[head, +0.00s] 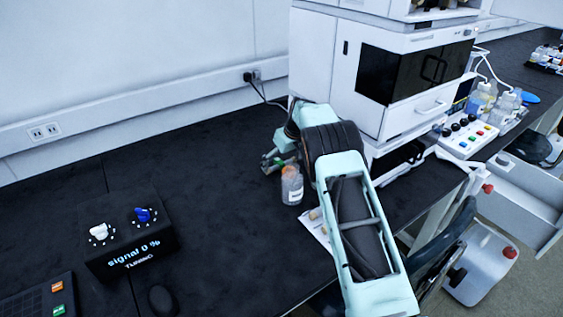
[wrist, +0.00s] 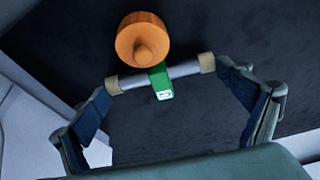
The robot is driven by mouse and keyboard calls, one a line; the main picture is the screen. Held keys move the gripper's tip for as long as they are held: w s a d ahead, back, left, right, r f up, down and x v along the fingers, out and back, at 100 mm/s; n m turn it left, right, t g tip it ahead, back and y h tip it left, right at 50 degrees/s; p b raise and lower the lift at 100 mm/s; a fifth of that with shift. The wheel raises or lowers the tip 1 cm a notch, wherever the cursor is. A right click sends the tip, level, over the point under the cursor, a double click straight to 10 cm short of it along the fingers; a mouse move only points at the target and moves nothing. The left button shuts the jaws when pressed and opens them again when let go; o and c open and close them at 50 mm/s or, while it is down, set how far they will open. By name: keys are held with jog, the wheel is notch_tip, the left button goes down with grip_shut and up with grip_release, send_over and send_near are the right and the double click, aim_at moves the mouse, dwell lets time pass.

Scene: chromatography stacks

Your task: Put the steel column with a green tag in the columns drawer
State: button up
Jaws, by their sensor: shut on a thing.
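The steel column (wrist: 183,70) is a short silver rod with tan end caps and a green tag (wrist: 162,84). In the wrist view it lies between the two fingers of my gripper (wrist: 165,80), which is shut on it end to end. I cannot tell whether the column touches the bench. An open white drawer (head: 520,205) is at the far right, below the bench; no label on it is readable.
A bottle (head: 291,187) with an orange cap (wrist: 143,40) stands right beside the column. The white instrument stack (head: 345,70) rises behind my arm. A black control box (head: 128,240) stands on the left; the bench between is clear. A chair (head: 450,245) is at the right.

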jog(key=shift+f, duration=0.2)
jog(key=o, duration=1)
jog(key=shift+r, duration=0.1)
jog(key=shift+r, duration=0.1)
jog(key=shift+r, duration=0.25)
jog(key=v, duration=1.1)
jog(key=shift+x, duration=5.55)
